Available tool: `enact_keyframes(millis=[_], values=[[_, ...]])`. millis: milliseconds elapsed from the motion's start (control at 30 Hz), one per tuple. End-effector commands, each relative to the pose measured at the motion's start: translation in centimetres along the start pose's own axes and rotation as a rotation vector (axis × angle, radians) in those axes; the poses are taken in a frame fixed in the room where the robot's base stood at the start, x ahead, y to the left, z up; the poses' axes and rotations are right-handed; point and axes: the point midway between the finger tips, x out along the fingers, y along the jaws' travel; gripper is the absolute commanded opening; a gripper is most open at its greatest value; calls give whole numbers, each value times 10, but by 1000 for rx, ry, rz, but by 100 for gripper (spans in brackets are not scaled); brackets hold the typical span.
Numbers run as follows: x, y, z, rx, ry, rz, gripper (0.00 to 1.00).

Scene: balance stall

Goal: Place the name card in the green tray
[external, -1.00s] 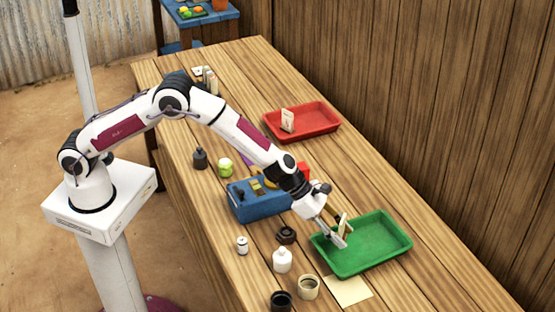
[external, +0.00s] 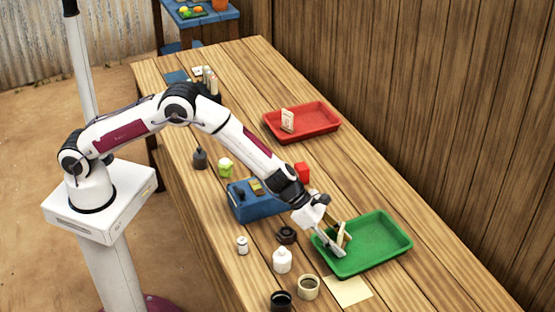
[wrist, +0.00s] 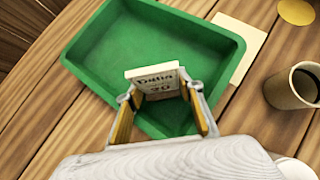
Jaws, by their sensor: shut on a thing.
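The name card (wrist: 155,82), a small cream card with dark lettering that reads roughly "Dalia" and "20", is between the fingers of my gripper (wrist: 160,98). In the external view my gripper (external: 340,243) is at the left end of the green tray (external: 385,257), shut on the card (external: 341,232). The card is upright, over the inside of the tray. In the wrist view the green tray (wrist: 98,42) lies beneath it. I cannot tell whether the card touches the tray floor.
A red tray (external: 325,128) with another upright card (external: 287,120) stands farther back. A blue box (external: 248,207) is left of my gripper. A white bottle (external: 282,261), dark lid (external: 286,235) and cups (external: 307,287) stand near the tray. A paper sheet (external: 348,290) lies in front.

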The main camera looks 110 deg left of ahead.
Motion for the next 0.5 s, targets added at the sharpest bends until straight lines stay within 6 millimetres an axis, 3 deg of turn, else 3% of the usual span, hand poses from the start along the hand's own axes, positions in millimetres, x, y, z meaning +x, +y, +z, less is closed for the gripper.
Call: enact_keyframes(millis=[367, 400, 500], values=[[2, 0, -2, -2, 0, 0, 15], [2, 0, -2, -1, 0, 0, 44], [2, 0, -2, -1, 0, 0, 44]])
